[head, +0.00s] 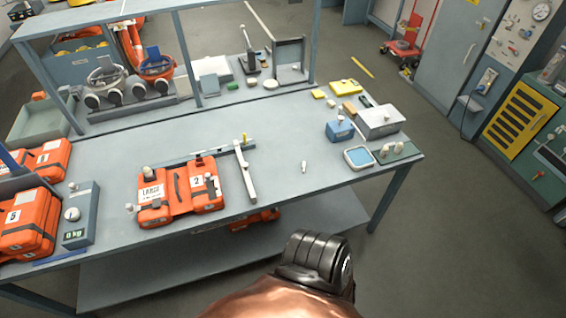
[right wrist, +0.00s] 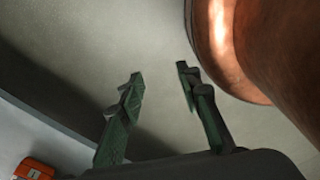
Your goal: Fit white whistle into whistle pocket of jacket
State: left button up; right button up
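The orange jacket (head: 182,206) numbered 2 lies flat on the grey workbench (head: 283,192), left of its middle. It has dark straps and white labels; its whistle pocket is too small to make out. A small white piece (head: 304,166), which looks like the whistle, lies alone on the bench to the right of the jacket. My right gripper (right wrist: 160,77) is open and empty in the right wrist view, over bare floor and away from the bench top. My left gripper is in neither view.
A blue-topped tray (head: 359,157), a blue box (head: 339,130) and a grey box (head: 381,121) stand at the bench's right end. More orange packs (head: 28,222) and a scale (head: 80,215) are at the left.

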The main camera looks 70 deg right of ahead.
aim_at(164, 196)
jog(key=z, duration=0.2)
jog(key=i, duration=0.75)
jog(key=z, duration=1.3)
jog(key=i, duration=0.75)
jog(key=z, duration=0.75)
